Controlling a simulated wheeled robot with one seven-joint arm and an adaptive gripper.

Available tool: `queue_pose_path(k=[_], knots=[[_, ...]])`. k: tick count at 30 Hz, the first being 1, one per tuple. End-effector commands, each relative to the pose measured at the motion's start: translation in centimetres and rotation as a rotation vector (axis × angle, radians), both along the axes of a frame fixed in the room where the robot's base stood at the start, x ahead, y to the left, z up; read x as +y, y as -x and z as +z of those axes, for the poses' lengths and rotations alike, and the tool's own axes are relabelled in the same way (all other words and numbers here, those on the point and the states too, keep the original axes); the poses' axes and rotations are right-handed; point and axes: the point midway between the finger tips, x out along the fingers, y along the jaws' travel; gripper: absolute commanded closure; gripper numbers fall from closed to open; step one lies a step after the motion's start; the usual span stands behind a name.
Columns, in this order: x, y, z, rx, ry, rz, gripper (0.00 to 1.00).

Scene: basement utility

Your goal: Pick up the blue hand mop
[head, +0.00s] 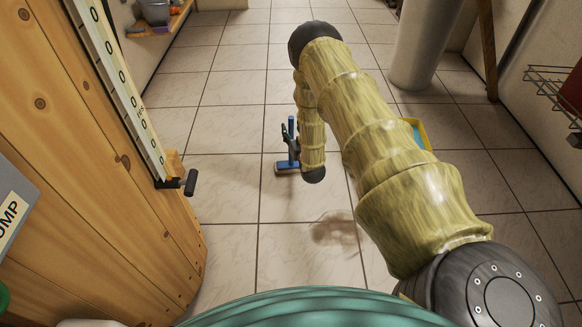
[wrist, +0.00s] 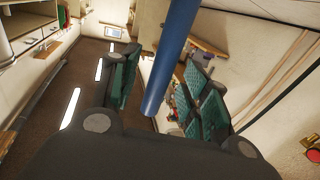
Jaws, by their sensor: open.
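The blue hand mop (head: 291,127) stands upright on the tiled floor in the head view, with its flat head (head: 287,167) on the tiles. My gripper (head: 286,137) is low at the mop's handle, partly hidden beside my arm. In the wrist view the blue handle (wrist: 168,65) runs down from the top edge between the two fingers of my gripper (wrist: 160,72). The fingers are spread, with a gap showing on each side of the handle. The mop's head is out of the wrist view.
A wooden cabinet (head: 90,150) with a ruler strip and black handle stands close on the left. A white column (head: 425,40) stands at the back right. A yellow-edged item (head: 424,134) is partly behind my arm. A wire rack (head: 553,88) is on the right wall.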

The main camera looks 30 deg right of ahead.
Motion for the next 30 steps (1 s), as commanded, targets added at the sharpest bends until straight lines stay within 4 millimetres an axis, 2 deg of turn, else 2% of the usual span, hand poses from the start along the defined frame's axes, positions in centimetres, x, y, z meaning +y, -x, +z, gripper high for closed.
queue_pose_path(k=[4, 13, 14, 21, 30], knots=[[-0.3, -1.5, -0.1, -0.002, 0.001, 0.000, 0.54], [-0.4, -1.8, 0.1, -0.001, 0.000, 0.000, 0.54], [-0.4, -1.8, 0.1, -0.001, 0.000, 0.000, 0.58], [-0.4, -1.8, 0.1, -0.001, 0.000, 0.000, 1.00], [-0.4, -1.8, 0.2, -0.002, 0.001, 0.000, 1.00]])
